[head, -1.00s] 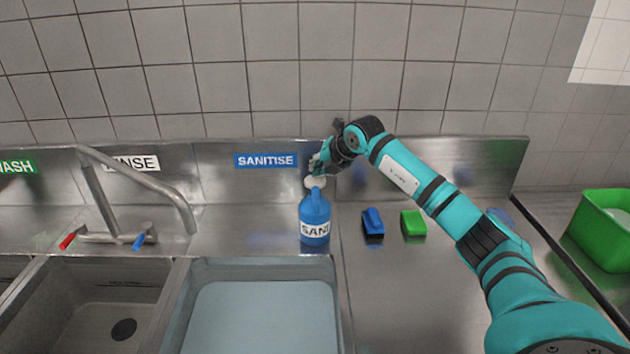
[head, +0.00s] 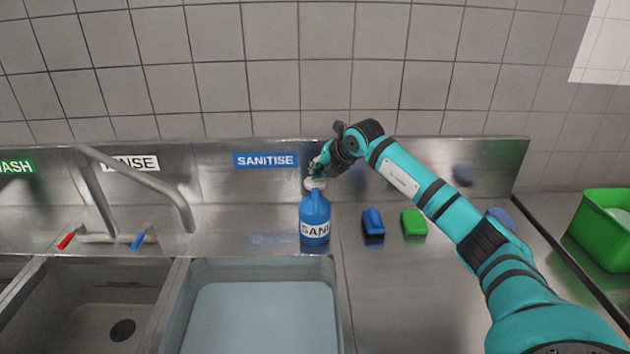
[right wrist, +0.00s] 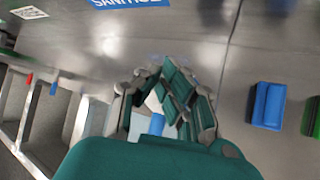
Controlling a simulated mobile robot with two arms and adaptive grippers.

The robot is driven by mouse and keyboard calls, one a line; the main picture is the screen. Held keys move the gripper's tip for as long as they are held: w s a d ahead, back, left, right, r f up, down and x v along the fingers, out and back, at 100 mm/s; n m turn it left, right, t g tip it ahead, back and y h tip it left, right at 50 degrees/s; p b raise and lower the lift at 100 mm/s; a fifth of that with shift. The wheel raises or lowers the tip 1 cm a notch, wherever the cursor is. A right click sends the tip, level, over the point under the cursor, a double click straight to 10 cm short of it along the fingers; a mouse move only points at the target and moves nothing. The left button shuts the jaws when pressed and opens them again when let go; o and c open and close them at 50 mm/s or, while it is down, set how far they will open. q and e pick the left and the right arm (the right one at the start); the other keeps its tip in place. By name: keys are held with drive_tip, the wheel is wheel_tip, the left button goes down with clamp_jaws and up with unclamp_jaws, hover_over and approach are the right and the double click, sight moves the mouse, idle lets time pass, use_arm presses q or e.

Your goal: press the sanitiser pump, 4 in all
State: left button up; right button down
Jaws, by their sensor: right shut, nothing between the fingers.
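The sanitiser bottle (head: 314,215) is blue with a white label and a white pump head (head: 313,184). It stands upright on the steel ledge behind the right edge of the sanitise sink. My right gripper (head: 317,172) is shut and empty, right at the top of the pump head; I cannot tell exactly whether it touches. In the right wrist view the closed fingers (right wrist: 170,98) cover most of the bottle, and only a small blue part (right wrist: 157,124) shows below them. My left gripper is not in view.
The sanitise sink (head: 338,300) holds pale blue liquid. A steel tap (head: 150,183) stands at the left. A green crate (head: 600,232) is at the far right. The steel backsplash is close behind.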

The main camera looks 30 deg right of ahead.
drive_tip(key=shift+a+f+b, duration=0.1)
drive_tip(key=shift+f+b, duration=0.25)
drive_tip(key=shift+f, duration=0.35)
idle(0.5)
drive_tip(key=shift+r+p, duration=0.9)
drive_tip(key=shift+r, duration=0.6)
drive_tip(key=shift+r+p, duration=1.6)
drive_tip(key=shift+r, duration=0.95)
wheel_tip(320, 180, up, 4)
drive_tip(key=shift+p, duration=0.5)
